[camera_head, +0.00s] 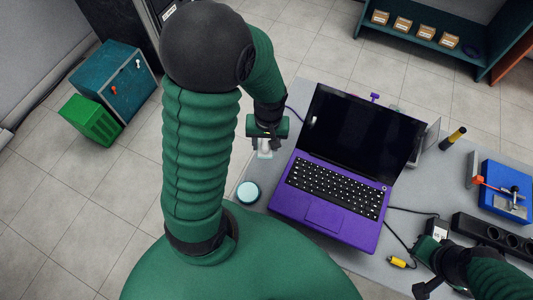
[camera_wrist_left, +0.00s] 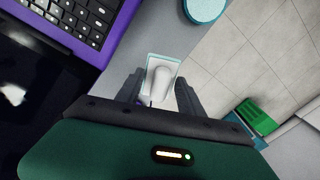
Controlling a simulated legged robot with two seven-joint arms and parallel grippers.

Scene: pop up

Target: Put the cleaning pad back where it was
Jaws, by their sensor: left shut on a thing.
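The cleaning pad (camera_wrist_left: 151,62), a small white block with a rounded handle and a pale teal rim, is between the fingers of my left gripper (camera_wrist_left: 159,88). In the head view my left gripper (camera_head: 266,140) is shut on the pad (camera_head: 265,154), left of the laptop and by the table's left edge. Whether the pad touches the table is unclear. My right gripper (camera_head: 424,284) is at the bottom right of the head view, near a yellow connector; its fingers are too dark to tell open or shut.
A purple laptop (camera_head: 325,217) stands open on the grey table (camera_head: 276,171). A round teal-topped item (camera_head: 248,192) sits at the table's left edge, below the pad in the head view. Cables, the yellow connector (camera_head: 398,262) and a blue device (camera_head: 505,190) are at right.

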